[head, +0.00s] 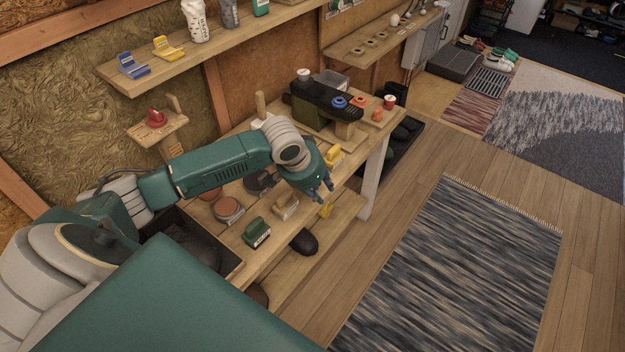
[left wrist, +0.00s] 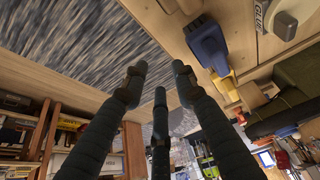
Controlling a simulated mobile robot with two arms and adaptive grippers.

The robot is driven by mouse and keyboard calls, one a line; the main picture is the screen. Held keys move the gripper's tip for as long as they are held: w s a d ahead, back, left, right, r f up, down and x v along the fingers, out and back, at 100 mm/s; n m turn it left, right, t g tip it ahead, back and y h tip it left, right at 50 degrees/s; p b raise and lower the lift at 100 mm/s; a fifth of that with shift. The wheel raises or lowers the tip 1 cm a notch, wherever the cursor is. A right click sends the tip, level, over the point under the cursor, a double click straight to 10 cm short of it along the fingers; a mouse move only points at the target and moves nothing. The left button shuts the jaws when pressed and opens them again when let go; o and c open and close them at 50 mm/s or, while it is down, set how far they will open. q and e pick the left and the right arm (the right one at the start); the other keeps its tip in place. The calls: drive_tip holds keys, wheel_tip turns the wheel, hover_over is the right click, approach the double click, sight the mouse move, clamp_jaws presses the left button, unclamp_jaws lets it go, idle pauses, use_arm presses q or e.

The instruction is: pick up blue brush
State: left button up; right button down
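In the left wrist view a blue brush (left wrist: 207,45) lies on a pale wooden surface, just beyond and to the right of my fingertips. My left gripper (left wrist: 159,78) has its fingers apart with nothing between them. In the head view this gripper (head: 322,191) hangs over the front edge of the workbench, pointing down. I cannot make out the brush under it there; the hand seems to hide it. A separate blue item (head: 133,65) sits on the upper wall shelf. My right gripper is not in view.
A yellow brush (head: 333,155) is beside the hand; a wooden brush (head: 285,206) and a green brush (head: 256,233) are nearer on the workbench (head: 372,160). An olive-sided machine (head: 308,113) stands behind. The floor and striped rug (head: 455,265) at right are clear.

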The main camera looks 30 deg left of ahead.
use_arm(q)
drive_tip(key=a+r+n, duration=0.1)
drive_tip(key=a+r, duration=0.5)
drive_tip(key=r, duration=0.3)
drive_tip(key=shift+y, duration=0.3)
drive_tip(key=p+x, duration=0.1)
drive_tip(key=x, duration=0.9)
drive_tip(key=shift+w+a+f, duration=0.2)
drive_tip(key=shift+w, duration=0.05)
clamp_jaws()
